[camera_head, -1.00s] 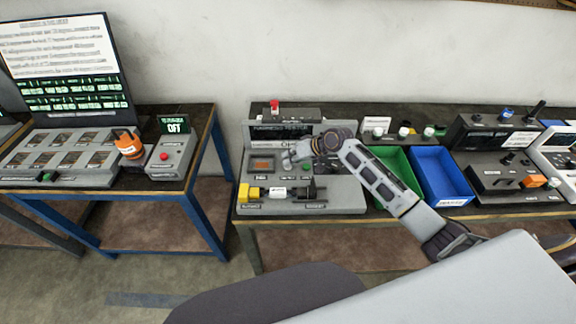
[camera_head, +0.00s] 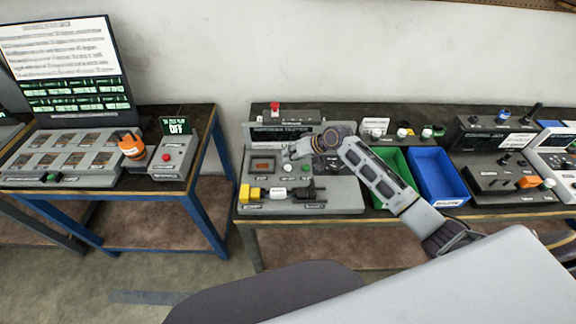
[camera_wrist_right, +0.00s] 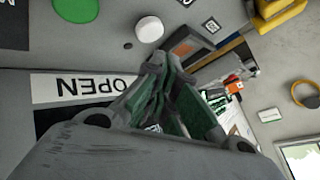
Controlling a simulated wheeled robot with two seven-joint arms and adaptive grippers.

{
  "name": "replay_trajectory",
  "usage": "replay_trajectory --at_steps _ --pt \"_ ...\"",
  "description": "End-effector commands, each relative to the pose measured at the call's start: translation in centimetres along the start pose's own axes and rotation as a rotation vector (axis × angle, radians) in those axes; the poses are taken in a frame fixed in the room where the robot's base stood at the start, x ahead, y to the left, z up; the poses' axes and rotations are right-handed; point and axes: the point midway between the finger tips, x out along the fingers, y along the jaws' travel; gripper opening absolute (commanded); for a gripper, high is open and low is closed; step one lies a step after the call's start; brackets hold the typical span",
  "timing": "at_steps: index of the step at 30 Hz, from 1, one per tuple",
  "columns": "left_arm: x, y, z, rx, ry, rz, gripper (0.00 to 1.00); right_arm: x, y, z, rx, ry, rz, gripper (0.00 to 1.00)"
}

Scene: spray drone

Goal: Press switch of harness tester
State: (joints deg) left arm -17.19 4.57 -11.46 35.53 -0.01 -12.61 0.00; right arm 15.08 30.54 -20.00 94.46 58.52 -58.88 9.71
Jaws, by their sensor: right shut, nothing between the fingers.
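The harness tester (camera_head: 345,202) is a grey box on the right-hand bench, with a raised back panel. A yellow connector (camera_head: 252,192) and a black connector (camera_head: 306,191) are joined along its front. A small white round button (camera_head: 287,168) and a green one (camera_head: 305,167) sit on its face; in the wrist view these appear as a white button (camera_wrist_right: 149,29) and a green disc (camera_wrist_right: 76,9). My right gripper (camera_head: 291,152) is shut and empty over the tester, close above its face. In the wrist view its fingertips (camera_wrist_right: 165,88) are near the white button; contact cannot be told. My left gripper is out of view.
A red-button box (camera_head: 274,113) stands behind the tester. A green bin (camera_head: 402,168) and a blue bin (camera_head: 441,177) lie to its right, beside other test boxes. The left bench holds an orange device (camera_head: 132,146) and a box with a red button (camera_head: 166,158).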

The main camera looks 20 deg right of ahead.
Motion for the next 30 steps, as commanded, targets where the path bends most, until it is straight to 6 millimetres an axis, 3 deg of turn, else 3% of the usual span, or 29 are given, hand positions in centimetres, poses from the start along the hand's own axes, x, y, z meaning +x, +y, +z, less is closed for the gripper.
replay_trajectory --at_steps 5,30 --pt "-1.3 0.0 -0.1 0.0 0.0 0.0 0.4 -0.9 -0.7 -0.7 0.0 0.0 0.0 0.0" --pt "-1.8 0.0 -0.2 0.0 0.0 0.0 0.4 -3.5 -2.5 -2.5 0.0 0.0 0.0 0.0"
